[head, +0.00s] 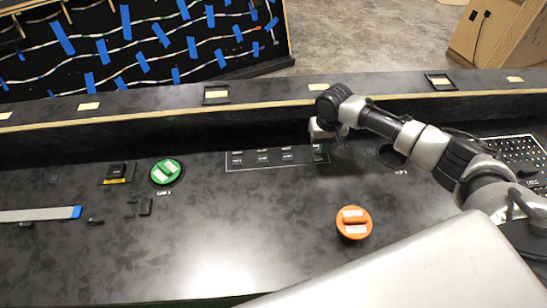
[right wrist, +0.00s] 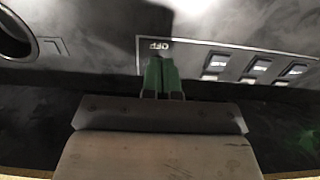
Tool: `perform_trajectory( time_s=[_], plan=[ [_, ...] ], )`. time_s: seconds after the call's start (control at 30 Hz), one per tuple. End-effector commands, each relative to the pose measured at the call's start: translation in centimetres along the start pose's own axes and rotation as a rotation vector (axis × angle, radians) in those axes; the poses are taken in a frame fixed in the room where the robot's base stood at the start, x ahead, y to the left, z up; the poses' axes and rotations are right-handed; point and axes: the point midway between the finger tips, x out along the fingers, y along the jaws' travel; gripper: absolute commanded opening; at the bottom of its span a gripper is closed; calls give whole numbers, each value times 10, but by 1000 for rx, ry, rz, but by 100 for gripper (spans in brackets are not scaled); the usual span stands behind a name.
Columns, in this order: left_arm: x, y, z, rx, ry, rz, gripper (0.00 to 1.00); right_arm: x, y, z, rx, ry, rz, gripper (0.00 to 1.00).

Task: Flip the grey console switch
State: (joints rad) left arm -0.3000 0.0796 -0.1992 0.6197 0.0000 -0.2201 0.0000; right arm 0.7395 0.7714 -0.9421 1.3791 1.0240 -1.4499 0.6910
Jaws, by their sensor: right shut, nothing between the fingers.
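A dark switch panel (head: 247,166) with a thin light outline is set in the black console top, and it also shows in the right wrist view (right wrist: 190,60). Several small switches sit on it, such as one switch (right wrist: 255,68) with a pale face. My right gripper (head: 321,148) is over the panel's right end in the head view. In the right wrist view its greenish fingers (right wrist: 161,78) are together and empty, beside an "OFF" label (right wrist: 154,44). Whatever lies under the fingertips is hidden, so I cannot tell the grey switch's position. My left gripper is out of view.
A green round knob (head: 166,172) is left of the panel, and an orange round knob (head: 354,222) is in front on the right. A raised ledge (head: 150,122) runs behind the panel. A round opening (right wrist: 14,38) is beside it. The console's front middle is clear.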

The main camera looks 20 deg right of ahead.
Motion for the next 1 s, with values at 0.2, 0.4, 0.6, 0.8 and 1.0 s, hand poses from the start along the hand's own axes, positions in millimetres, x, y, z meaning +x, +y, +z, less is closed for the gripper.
perform_trajectory(
  time_s=[0.2, 0.4, 0.6, 0.8, 1.0],
  plan=[
    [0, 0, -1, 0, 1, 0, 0, 0, 0, 0, 0, 0, 0, 0],
    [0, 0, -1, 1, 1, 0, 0, 0, 0, 0, 0, 0, 0, 0],
    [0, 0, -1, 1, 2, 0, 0, 2, 0, 0, 0, 0, 0, 0],
    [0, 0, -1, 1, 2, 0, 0, 7, 0, 0, 0, 0, 0, 0],
    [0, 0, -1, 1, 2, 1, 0, 14, 0, 0, 0, 0, 0, 0]
  ],
)
